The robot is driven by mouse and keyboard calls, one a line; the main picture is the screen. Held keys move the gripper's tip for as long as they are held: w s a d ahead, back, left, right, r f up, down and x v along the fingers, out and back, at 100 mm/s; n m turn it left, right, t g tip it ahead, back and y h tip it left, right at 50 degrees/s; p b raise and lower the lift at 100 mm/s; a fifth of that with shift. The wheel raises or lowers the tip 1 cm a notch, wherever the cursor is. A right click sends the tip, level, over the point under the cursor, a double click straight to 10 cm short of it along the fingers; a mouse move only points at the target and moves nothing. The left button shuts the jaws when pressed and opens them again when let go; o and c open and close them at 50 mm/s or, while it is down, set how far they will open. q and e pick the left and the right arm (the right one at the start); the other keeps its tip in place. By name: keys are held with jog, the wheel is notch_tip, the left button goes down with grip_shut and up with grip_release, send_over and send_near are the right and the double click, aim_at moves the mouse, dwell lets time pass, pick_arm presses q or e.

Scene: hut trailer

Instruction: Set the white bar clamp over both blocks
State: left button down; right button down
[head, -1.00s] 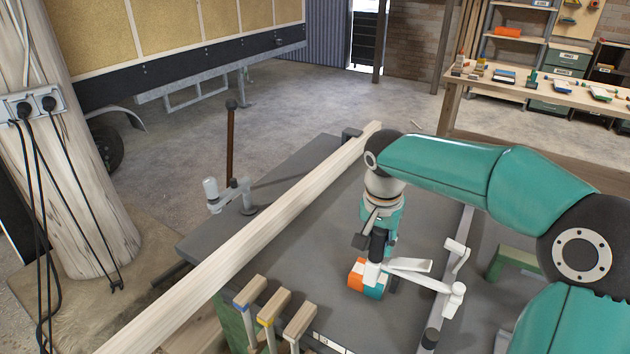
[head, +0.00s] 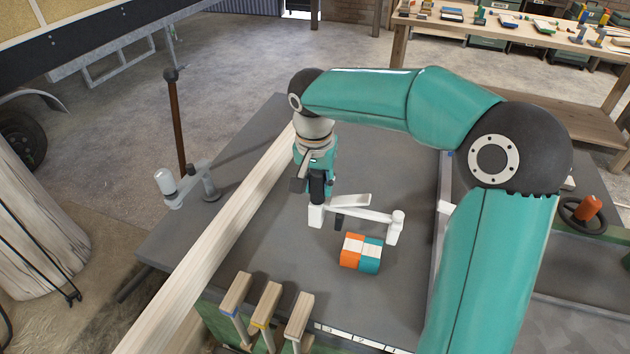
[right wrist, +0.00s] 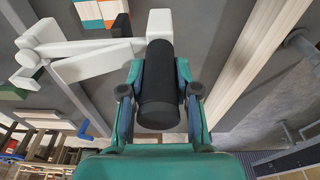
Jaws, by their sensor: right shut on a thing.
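An orange-and-white block (head: 351,250) and a teal-and-white block (head: 371,256) stand side by side, touching, on the grey bench top (head: 300,242). The white bar clamp (head: 368,213) is beyond them in the head view, its bar running left to right, apart from the blocks in the picture. Its exact height is hard to tell. My right gripper (head: 318,178) is shut on the clamp's black handle, which shows between the fingers (right wrist: 160,92) in the right wrist view (right wrist: 157,75). The blocks also show at that view's top edge. My left gripper is out of view.
A long pale timber (head: 235,215) lies across the bench, left of the gripper. Several wooden-handled tools (head: 266,305) stand at the front edge. A grey holder with a brown lever (head: 180,130) stands at the left. A metal rail (head: 440,205) runs at the right.

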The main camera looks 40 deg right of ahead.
aim_at(318, 217)
jog(key=shift+f+b, duration=4.15)
jog(key=shift+f, duration=1.1)
jog(key=shift+c, duration=1.4)
grip_release()
jog(key=shift+r+p, duration=3.55)
jog(key=shift+r, duration=0.95)
